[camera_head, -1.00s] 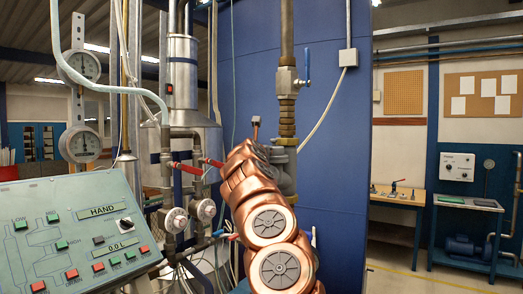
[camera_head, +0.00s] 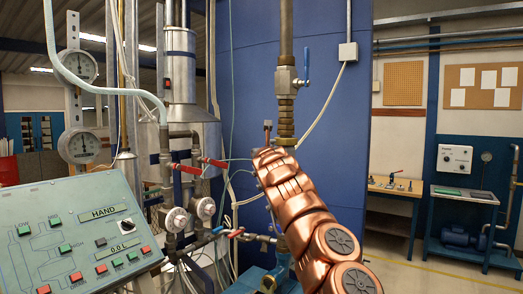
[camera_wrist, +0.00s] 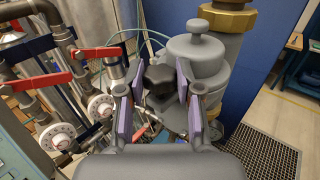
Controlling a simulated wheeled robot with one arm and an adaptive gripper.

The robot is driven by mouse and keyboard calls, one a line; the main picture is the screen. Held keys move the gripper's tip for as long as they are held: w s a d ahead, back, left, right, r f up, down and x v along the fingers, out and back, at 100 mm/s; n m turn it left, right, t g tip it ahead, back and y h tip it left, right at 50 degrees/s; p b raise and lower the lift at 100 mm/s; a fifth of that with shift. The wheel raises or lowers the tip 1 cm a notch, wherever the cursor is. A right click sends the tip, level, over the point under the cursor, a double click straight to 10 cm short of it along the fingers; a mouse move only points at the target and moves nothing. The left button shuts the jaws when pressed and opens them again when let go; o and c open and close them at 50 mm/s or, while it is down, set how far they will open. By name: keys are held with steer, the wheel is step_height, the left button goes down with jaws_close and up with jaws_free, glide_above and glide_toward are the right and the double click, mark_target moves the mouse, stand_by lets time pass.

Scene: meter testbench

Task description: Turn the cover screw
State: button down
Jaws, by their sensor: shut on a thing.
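In the wrist view my gripper (camera_wrist: 155,100) has its two purple-padded fingers on either side of a dark, lobed knob, which I take to be the cover screw (camera_wrist: 160,82). It is shut on the knob. Just beyond stands a grey cylindrical housing (camera_wrist: 197,58) with a round, knobbed lid, beside a brass pipe fitting (camera_wrist: 228,20). The lower part of the knob and what it sits on are partly hidden by the fingers and my wrist. In the head view my copper arm hides the gripper and the screw.
Red-handled valves (camera_wrist: 95,52) and white round dials (camera_wrist: 100,107) crowd the left of the wrist view. A control panel (camera_head: 80,255) stands at left in the head view. A vertical pipe with a blue-handled valve (camera_head: 287,80) rises above my arm. A floor grate (camera_wrist: 262,150) lies at lower right.

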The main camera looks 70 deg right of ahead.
stand_by(0.8)
steer(key=c, duration=0.8)
jaws_free()
steer(key=shift+o, duration=0.2)
steer(key=v, duration=1.2)
steer(key=shift+s, duration=0.2)
steer(key=shift+d, duration=0.15)
